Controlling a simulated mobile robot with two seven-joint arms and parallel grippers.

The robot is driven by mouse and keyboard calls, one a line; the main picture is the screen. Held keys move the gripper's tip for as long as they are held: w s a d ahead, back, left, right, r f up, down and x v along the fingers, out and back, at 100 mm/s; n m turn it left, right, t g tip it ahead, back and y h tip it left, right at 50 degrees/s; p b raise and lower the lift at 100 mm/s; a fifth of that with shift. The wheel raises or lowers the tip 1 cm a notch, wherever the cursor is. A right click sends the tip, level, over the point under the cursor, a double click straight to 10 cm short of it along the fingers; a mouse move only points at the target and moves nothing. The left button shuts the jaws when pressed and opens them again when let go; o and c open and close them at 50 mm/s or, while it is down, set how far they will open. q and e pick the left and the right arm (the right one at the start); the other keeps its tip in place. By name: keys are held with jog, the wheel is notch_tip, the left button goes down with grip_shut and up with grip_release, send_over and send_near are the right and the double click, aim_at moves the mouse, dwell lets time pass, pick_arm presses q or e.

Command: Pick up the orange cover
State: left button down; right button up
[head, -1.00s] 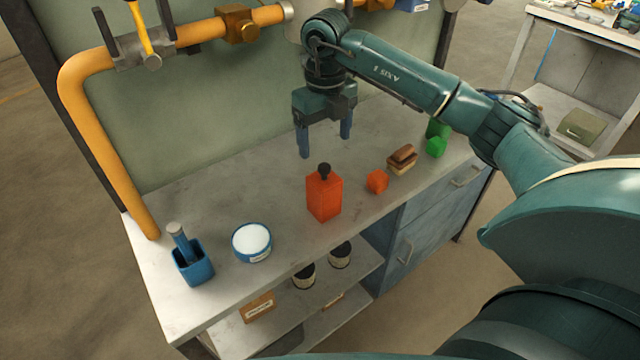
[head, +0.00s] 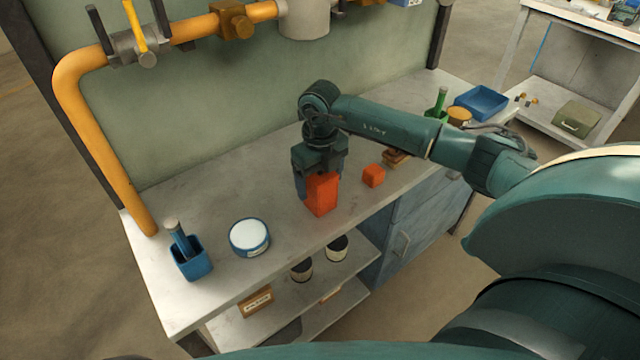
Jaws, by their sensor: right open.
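The tall box-shaped orange piece (head: 322,196), which looks to be the cover, stands upright on the workbench near its front edge. My right gripper (head: 318,182) points down over it, open, with its fingers low around its upper part. One finger shows at its left side; whether the fingers touch it I cannot tell. The gripper hides its top and dark knob. My left gripper is not in view.
On the workbench (head: 190,300), a small orange block (head: 374,176) stands close on the right, with a brown brush partly behind my arm. A white-topped round tin (head: 249,236) and a blue holder (head: 192,262) stand left. A yellow pipe (head: 105,150) runs behind.

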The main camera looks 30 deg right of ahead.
jog(key=c, duration=1.2)
jog(key=shift+o, duration=0.2)
